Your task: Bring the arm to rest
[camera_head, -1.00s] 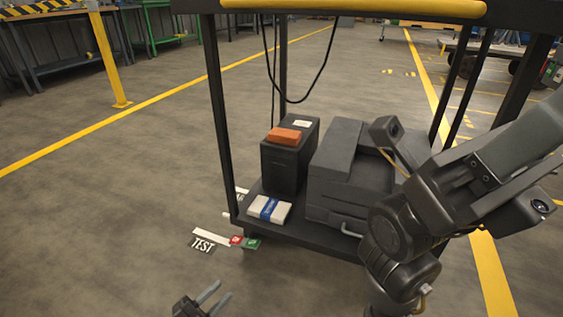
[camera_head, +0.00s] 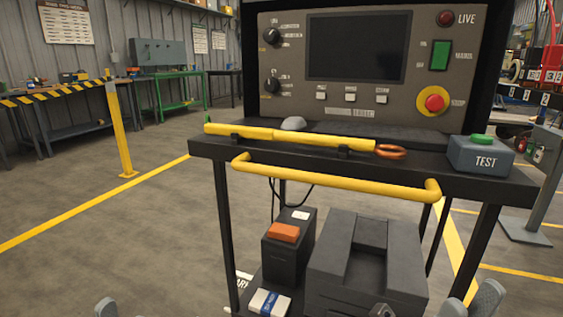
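A small dark part of my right arm (camera_head: 382,311) shows at the bottom edge, in front of the lower shelf. Light grey rounded parts of mine show at the bottom right (camera_head: 486,298) and the bottom left (camera_head: 106,308). The frame cuts them off. I cannot make out the fingertips of either gripper, and nothing held shows. No part of my arms is over the cart's upper shelf (camera_head: 420,165).
The cart has a yellow front rail (camera_head: 330,181). Behind stands a control panel (camera_head: 358,48). Dark boxes (camera_head: 365,270) sit below.

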